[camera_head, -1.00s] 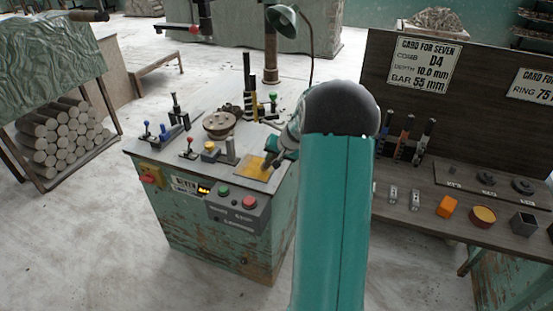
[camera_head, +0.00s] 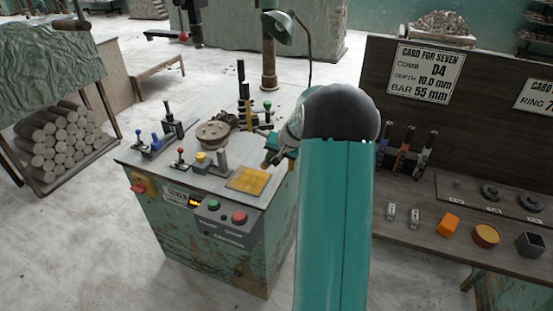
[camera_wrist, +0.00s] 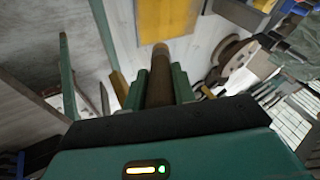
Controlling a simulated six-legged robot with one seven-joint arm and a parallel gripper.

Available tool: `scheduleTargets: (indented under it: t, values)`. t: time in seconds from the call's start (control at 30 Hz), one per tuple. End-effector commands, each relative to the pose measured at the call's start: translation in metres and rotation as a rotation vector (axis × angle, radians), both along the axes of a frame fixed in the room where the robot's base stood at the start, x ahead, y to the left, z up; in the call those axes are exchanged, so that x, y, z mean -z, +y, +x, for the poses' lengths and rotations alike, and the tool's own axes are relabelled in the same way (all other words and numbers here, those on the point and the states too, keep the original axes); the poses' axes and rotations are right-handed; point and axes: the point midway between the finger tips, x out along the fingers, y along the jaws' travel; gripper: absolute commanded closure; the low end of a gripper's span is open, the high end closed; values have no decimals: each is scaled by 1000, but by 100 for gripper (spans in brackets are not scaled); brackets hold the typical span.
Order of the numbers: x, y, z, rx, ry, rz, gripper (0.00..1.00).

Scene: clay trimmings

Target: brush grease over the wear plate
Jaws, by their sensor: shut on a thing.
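The wear plate (camera_head: 249,180) is a flat square on the machine's top, near its front right corner. Its face is mostly yellow-orange, with a thin grey edge. In the wrist view the plate (camera_wrist: 168,16) shows at the top. My gripper (camera_head: 275,157) is just beyond the plate's upper right side in the head view. In the wrist view my gripper (camera_wrist: 160,88) is shut on a brown round-handled brush (camera_wrist: 160,72) with a tan tip. The tip lies at the plate's near edge in that view; I cannot tell whether it touches. My arm hides most of the brush in the head view.
A bench at right holds an orange block (camera_head: 449,223) and a round tin (camera_head: 486,235).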

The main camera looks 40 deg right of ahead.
Motion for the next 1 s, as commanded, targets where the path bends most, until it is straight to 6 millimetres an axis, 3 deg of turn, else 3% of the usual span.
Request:
scheduleTargets:
  t: [0.7,1.0]
  values:
    - [-62,8,-1,-7,-3,-4,100]
    - [-67,8,-2,-6,-2,-2,100]
